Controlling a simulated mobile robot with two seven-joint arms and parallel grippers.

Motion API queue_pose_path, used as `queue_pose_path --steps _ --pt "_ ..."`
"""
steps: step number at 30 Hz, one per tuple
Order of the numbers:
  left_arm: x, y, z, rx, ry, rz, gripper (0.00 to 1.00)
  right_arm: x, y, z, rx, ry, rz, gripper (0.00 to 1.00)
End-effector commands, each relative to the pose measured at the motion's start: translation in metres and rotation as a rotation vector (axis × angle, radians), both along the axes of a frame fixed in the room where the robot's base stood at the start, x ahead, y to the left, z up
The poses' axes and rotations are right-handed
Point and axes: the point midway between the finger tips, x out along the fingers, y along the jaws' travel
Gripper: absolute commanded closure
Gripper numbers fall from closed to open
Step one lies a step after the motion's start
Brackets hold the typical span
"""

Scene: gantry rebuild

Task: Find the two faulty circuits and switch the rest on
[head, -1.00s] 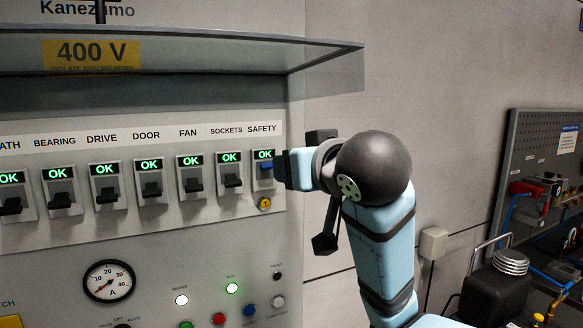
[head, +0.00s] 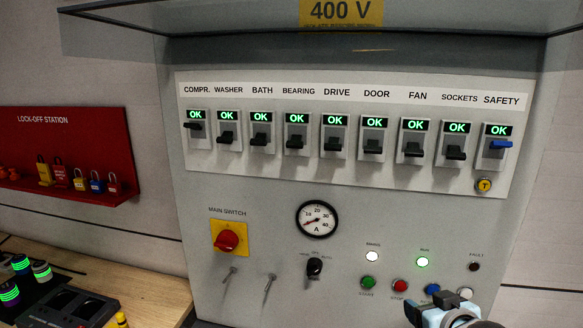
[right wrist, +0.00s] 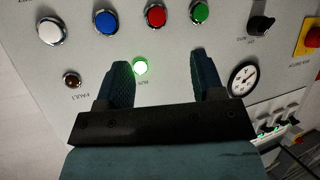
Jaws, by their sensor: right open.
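The breaker row (head: 345,176) runs across the panel in the head view, labelled COMPR. to SAFETY, and every display in it reads green OK. The COMPR. lever (head: 193,126) and the blue SAFETY lever (head: 501,144) sit high, close under their displays. The RUN lamp (head: 422,262) glows green; the FAULT lamp (head: 474,267) is dark. My right gripper (head: 440,308) is at the bottom right by the buttons. In the right wrist view it (right wrist: 164,75) is open and empty, facing the panel.
An overhanging hood (head: 200,22) juts out above the breakers. Below them are an ammeter (head: 316,219), a red main switch (head: 227,240) and a selector (head: 314,267). A red lock-off station (head: 65,150) hangs at left above a wooden bench (head: 165,290).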

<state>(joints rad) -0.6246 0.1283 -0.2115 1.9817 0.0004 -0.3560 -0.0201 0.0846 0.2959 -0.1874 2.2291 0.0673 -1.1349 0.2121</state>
Motion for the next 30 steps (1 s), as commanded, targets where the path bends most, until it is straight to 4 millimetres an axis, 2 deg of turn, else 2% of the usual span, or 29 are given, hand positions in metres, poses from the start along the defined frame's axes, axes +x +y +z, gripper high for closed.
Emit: queue_pose_path --steps 1,5,6,9,12,15,18,21,30 --pt "0.0 0.0 0.0 0.0 0.0 0.0 1.0 -0.012 0.006 -0.04 0.007 0.032 0.018 0.38" --pt "0.0 0.0 0.0 0.0 0.0 0.0 1.0 -0.047 0.021 -0.124 0.016 0.071 0.062 0.38" --pt "0.0 0.0 0.0 0.0 0.0 0.0 1.0 -0.062 0.026 -0.149 0.02 0.084 0.072 0.38" --pt "0.0 0.0 0.0 0.0 0.0 0.0 1.0 -0.104 0.037 -0.204 0.027 0.107 0.096 0.38" --pt "0.0 0.0 0.0 0.0 0.0 0.0 1.0 -0.147 0.047 -0.248 0.035 0.128 0.112 0.38" --pt "0.0 0.0 0.0 0.0 0.0 0.0 1.0 -0.187 0.054 -0.279 0.039 0.143 0.122 0.38" --pt "0.0 0.0 0.0 0.0 0.0 0.0 1.0 -0.213 0.059 -0.297 0.041 0.147 0.129 0.38" --pt "0.0 0.0 0.0 0.0 0.0 0.0 1.0 -0.227 0.062 -0.305 0.041 0.149 0.132 0.38" --pt "0.0 0.0 0.0 0.0 0.0 0.0 1.0 -0.229 0.062 -0.306 0.041 0.148 0.132 0.38"
